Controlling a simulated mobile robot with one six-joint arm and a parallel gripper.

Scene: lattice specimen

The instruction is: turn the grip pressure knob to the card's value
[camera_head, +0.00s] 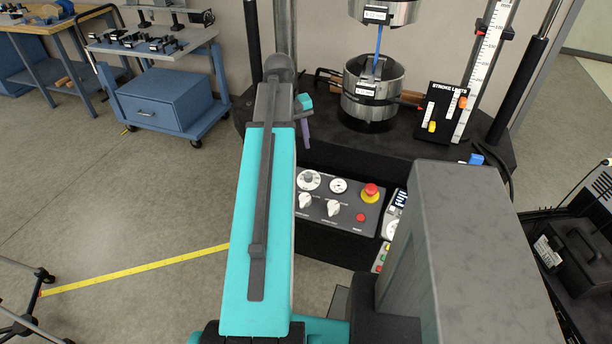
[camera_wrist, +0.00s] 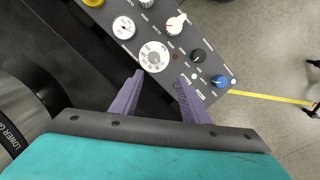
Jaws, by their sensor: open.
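The control panel (camera_head: 322,212) is on the front of the black machine. A round white dial with a central hub (camera_wrist: 155,56) lies just ahead of my fingertips in the wrist view; it also shows in the head view (camera_head: 308,180). I cannot read the labels to tell which control is the grip pressure knob. A white pointer knob (camera_wrist: 175,25), a black knob (camera_wrist: 197,56) and a blue knob (camera_wrist: 219,81) are nearby. My gripper (camera_wrist: 158,84) is open and empty, its purple fingers spread apart below the dial. I cannot identify the card with its value.
A gauge (camera_wrist: 124,27) is beside the dial. A red and yellow emergency stop (camera_head: 371,192) is at the panel's right. The stroke limits plate (camera_head: 440,112) and lower grip (camera_head: 372,95) stand above. A blue cart (camera_head: 160,100) is left, with open floor before it.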

